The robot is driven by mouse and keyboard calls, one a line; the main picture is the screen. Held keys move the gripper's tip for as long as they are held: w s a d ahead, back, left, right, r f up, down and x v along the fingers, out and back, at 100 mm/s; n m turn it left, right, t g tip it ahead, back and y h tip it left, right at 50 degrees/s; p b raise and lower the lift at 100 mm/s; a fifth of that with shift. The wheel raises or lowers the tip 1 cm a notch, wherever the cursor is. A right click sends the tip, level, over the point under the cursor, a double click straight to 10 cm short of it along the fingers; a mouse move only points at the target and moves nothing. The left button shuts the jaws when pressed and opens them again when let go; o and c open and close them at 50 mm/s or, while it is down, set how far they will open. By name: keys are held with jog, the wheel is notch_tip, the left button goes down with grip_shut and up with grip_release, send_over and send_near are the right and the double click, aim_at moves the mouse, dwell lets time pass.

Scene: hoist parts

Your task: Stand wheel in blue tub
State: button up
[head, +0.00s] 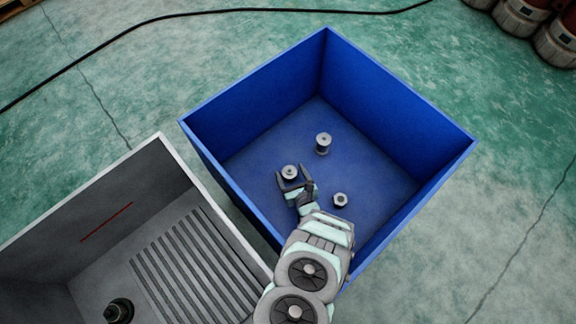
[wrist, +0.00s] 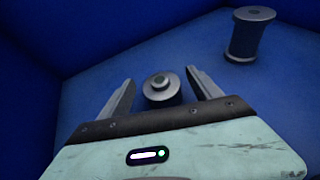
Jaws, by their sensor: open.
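The blue tub (head: 400,101) stands on the floor, with three grey spool-shaped wheels on its bottom. One wheel (head: 289,172) is between the spread fingers of my gripper (head: 291,179). In the wrist view this wheel (wrist: 161,86) shows its round top face with a central hub, and it looks upright. My gripper (wrist: 158,88) has a finger on each side of it, with gaps visible. A second wheel (head: 323,142) stands upright behind it and also shows in the wrist view (wrist: 247,35). A third wheel (head: 340,200) is right of my gripper.
A grey bin (head: 166,141) with a ribbed floor stands at the left, close to the tub, holding a dark round part (head: 118,310). A black cable (head: 200,13) crosses the green floor. Barrels (head: 524,20) stand at the top right. The tub's right side is clear.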

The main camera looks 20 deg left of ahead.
aim_at(290, 173)
jog(key=shift+p+v, duration=0.6)
jog(key=shift+v, duration=1.4)
